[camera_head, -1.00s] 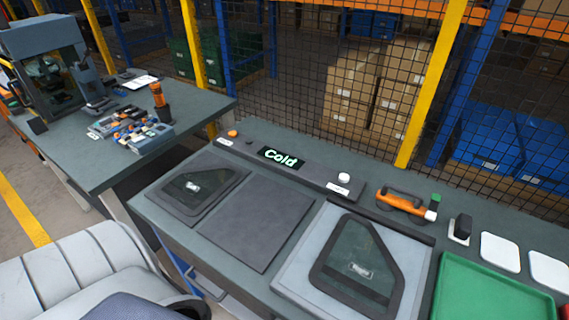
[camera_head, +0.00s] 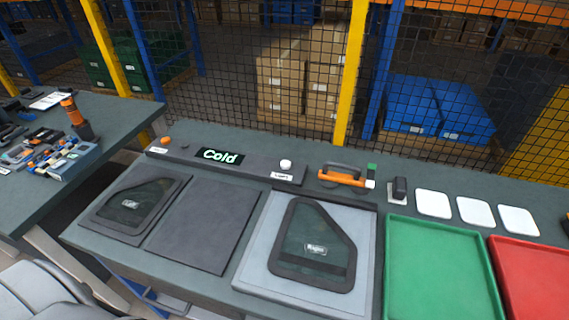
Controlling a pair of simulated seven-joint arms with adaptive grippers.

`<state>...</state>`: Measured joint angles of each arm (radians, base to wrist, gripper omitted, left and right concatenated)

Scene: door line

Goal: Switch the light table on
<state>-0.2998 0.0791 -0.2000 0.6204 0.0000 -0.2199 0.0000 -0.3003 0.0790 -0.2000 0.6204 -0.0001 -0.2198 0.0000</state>
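A pale grey panel (camera_head: 257,247), which looks like the light table, lies in the bench top and shows no glow. A black-framed door window (camera_head: 313,245) with a small label lies on it. Behind it runs a dark control strip (camera_head: 250,168). The strip carries a lit display (camera_head: 219,156) reading "Cold", an orange button (camera_head: 165,141) at its left and a white round button (camera_head: 285,164) at its right. A small white label (camera_head: 282,176), too small to read surely, sits below the white button. Neither gripper is in view.
A second window (camera_head: 130,207) lies on a dark plate, beside a bare dark plate (camera_head: 204,227). An orange-handled tool (camera_head: 342,175) and a dark block (camera_head: 399,190) stand behind. Right are white pads (camera_head: 433,203), a green tray (camera_head: 440,270) and a red tray (camera_head: 535,280). Wire mesh closes the back.

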